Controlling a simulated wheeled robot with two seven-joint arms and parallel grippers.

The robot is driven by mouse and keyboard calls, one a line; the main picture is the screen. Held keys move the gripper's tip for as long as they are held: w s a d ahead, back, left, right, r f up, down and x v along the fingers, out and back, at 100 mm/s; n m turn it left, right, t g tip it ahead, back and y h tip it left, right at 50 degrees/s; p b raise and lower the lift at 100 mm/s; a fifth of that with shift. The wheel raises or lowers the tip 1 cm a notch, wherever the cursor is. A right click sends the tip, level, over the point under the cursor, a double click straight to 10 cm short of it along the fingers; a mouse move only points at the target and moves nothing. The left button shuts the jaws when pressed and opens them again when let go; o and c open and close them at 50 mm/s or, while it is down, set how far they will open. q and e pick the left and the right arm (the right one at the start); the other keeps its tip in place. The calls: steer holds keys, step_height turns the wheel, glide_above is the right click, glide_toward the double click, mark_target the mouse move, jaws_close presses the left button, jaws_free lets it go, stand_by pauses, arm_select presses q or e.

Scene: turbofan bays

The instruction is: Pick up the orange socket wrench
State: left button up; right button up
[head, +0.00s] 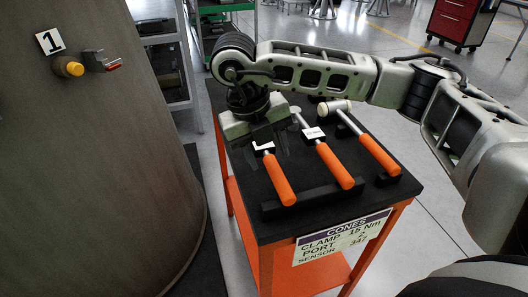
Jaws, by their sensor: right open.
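Three orange-handled tools lie side by side on the black top of an orange cart (245,225). The left tool (279,180) has a short pale bent head, partly behind my gripper. The middle tool (334,166) has a thin metal shaft with a white tag near the handle. The right tool (380,156) has a pale cylindrical head like a mallet. I cannot tell for sure which is the socket wrench. My right gripper (267,154) points down, open and empty, over the head end of the left tool. Contact is unclear. My left gripper is out of view.
Dark holder blocks (312,197) support the handles. A sign (342,237) hangs on the cart's front edge. A red cabinet (455,20) is far back; floor to the right is clear.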

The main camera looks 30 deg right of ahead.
mark_target(272, 164)
steer(key=shift+w+p+x, duration=0.25)
steer(key=shift+x, duration=1.35)
steer(key=shift+w+p+x, duration=0.2)
steer(key=shift+p+x, duration=0.05)
steer(key=shift+x, duration=1.35)
steer(key=shift+d, duration=0.15)
steer(key=shift+r, duration=0.1)
jaws_close()
